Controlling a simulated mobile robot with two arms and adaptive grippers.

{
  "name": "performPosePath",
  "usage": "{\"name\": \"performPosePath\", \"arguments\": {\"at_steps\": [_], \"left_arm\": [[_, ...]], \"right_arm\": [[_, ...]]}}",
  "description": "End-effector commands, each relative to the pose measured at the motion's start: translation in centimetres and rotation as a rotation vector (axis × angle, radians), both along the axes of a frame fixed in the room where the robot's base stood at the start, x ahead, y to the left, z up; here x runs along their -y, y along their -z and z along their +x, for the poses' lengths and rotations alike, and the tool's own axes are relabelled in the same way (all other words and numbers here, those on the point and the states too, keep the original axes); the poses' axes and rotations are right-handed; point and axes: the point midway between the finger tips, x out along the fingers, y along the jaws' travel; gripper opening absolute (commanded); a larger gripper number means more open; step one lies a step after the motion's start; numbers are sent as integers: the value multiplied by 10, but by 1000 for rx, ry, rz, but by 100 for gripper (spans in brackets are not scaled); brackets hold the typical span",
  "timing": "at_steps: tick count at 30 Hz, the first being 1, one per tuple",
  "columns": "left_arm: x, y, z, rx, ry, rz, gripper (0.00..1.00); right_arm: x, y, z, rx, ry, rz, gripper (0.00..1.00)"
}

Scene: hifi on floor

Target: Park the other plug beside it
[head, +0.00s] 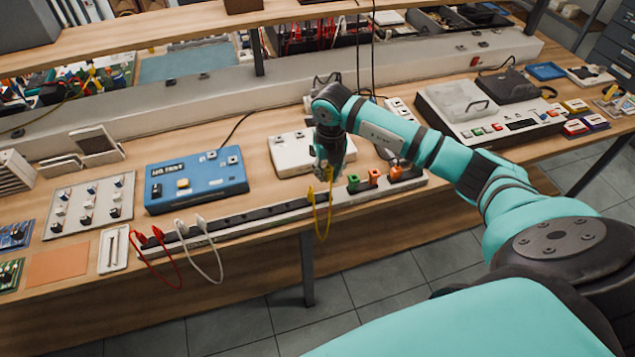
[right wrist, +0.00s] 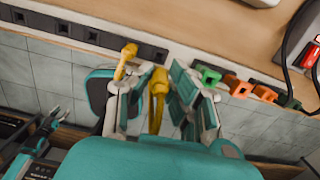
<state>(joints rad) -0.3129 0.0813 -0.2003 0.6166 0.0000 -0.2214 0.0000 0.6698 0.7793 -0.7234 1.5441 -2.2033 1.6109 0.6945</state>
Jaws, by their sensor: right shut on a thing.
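My right gripper (head: 328,172) is above the front strip of the bench, fingers pointing down. In the right wrist view my gripper (right wrist: 158,88) is shut on a yellow plug (right wrist: 160,78), with its yellow lead hanging below. The other yellow plug (right wrist: 128,52) sits at the dark socket strip, just left of my fingers. The yellow lead (head: 319,225) hangs in a loop over the bench's front edge in the head view. Whether the held plug touches the strip is hidden. What looks like my left gripper (right wrist: 48,122) shows small at the lower left of the wrist view.
Green (head: 353,182) and orange (head: 374,176) plugs stand on the strip right of my gripper. Red (head: 158,233) and white (head: 200,222) plugs with leads are farther left. Between white and yellow, the dark strip (head: 250,214) is bare. A blue box (head: 195,178) stands behind.

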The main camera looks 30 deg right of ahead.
Motion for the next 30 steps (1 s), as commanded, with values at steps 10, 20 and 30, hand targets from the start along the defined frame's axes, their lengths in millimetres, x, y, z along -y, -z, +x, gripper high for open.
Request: {"name": "performPosePath", "arguments": {"at_steps": [10,20,30], "left_arm": [[2,13,26,38,0,-3,44],[1,31,7,9,-1,-1,44],[1,32,9,11,-1,-1,44]], "right_arm": [[0,21,0,-1,-2,1,0],[0,46,0,0,-1,0,0],[0,48,0,0,-1,0,0]]}}
